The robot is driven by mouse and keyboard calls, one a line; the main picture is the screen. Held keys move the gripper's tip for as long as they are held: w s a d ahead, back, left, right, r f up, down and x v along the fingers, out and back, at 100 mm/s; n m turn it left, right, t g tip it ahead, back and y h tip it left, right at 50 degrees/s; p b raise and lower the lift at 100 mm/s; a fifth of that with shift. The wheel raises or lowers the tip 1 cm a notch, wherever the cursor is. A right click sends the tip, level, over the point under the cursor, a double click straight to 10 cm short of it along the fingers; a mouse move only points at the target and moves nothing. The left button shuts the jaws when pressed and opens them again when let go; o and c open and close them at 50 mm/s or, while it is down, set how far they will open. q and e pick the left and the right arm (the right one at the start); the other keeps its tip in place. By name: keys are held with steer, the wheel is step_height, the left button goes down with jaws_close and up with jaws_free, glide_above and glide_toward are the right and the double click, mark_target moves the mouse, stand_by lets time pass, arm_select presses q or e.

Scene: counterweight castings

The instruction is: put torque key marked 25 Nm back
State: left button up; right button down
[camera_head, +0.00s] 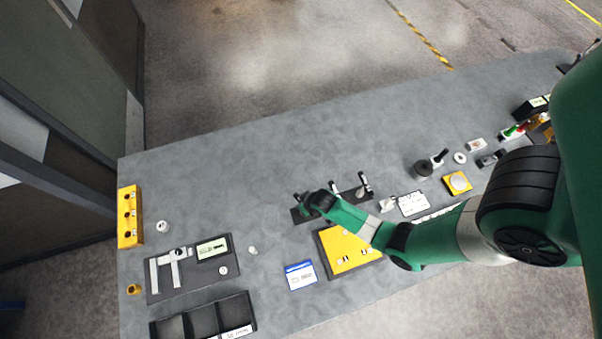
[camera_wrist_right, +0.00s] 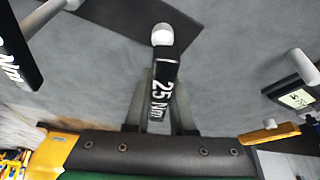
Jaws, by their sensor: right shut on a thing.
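My right gripper (camera_head: 309,203) is low over the dark rack (camera_head: 350,195) near the middle of the table. In the right wrist view the gripper (camera_wrist_right: 162,92) is shut on the torque key marked 25 Nm (camera_wrist_right: 160,97), a black key with white lettering and a pale round end. The rack (camera_wrist_right: 140,22) shows as a dark strip beyond that end; I cannot tell whether the key touches it. Another black key ending in "Nm" (camera_wrist_right: 14,62) is at the left of the wrist view. Two other upright keys (camera_head: 364,181) show at the rack in the head view. My left gripper is not in view.
A yellow plate (camera_head: 345,252) lies just in front of the rack, with a blue-and-white card (camera_head: 300,276) beside it. A dark caliper board (camera_head: 210,283), a black bin tray (camera_head: 205,318) and a yellow block (camera_head: 129,217) are at left. The table behind the rack is clear.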

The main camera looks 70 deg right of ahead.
steer(key=shift+f, duration=0.1)
steer(key=c, duration=1.2)
jaws_free()
steer(key=shift+f, duration=0.1)
steer(key=o, duration=0.4)
steer(key=shift+o, duration=0.2)
steer(key=p+v, duration=0.1)
steer(key=v, duration=0.1)
steer(key=p+v, duration=0.3)
steer(key=shift+w+r, duration=0.15)
steer(key=shift+r, duration=0.25)
steer(key=s+a+b, duration=0.2)
steer(key=s+a, duration=0.4)
steer(key=s, duration=0.4)
steer(key=shift+s+a+f, duration=0.2)
